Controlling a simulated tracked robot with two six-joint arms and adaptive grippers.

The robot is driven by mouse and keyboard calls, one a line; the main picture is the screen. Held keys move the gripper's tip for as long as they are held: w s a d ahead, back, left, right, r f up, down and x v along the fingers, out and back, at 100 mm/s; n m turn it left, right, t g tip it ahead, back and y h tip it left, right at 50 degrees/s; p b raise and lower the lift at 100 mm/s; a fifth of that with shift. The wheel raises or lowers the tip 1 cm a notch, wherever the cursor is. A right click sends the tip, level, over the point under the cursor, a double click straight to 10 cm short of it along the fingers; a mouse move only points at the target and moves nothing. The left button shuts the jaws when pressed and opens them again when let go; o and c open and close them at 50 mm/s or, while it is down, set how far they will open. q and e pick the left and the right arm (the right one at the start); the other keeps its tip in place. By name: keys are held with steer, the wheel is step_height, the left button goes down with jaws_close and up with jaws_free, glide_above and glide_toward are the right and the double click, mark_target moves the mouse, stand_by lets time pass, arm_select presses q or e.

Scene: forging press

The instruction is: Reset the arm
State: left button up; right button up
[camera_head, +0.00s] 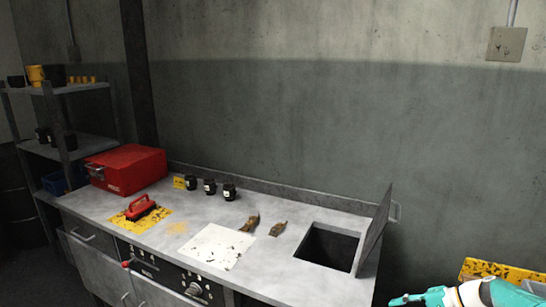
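My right arm, white and teal, comes in at the bottom right corner, low and right of the bench. Its teal end, my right gripper (415,298), points left near the bottom edge. It is partly cut off, and I cannot tell whether its fingers are open or shut. I see nothing held in it. My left arm and gripper are out of view.
A grey metal bench (330,285) holds a red toolbox (127,170), a red brush (140,207), several black cups (210,187), a white sheet (217,247) and two small brown items (277,229). A square opening (327,247) has a raised lid (375,230). A yellow-marked surface (500,271) is at right.

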steer(key=s+a+f+n+g+h, duration=0.1)
steer(key=s+a+f+g+h, duration=0.1)
steer(key=s+a+f, duration=0.55)
steer(key=s+a+f+n+g+h, duration=0.1)
steer(key=s+a+f+g, duration=0.3)
steer(key=f, duration=0.7)
steer(key=s+a+f+n+h, duration=0.1)
steer(key=s+a+n, duration=0.2)
steer(key=s+a, duration=0.3)
steer(key=s+a+f+n+t+h, duration=0.1)
steer(key=s+a+f+n, duration=0.1)
steer(key=s+a, duration=0.5)
steer(key=s+n, duration=0.1)
steer(key=s, duration=0.4)
steer(key=shift+s+f, duration=0.2)
steer(key=shift+s, duration=0.05)
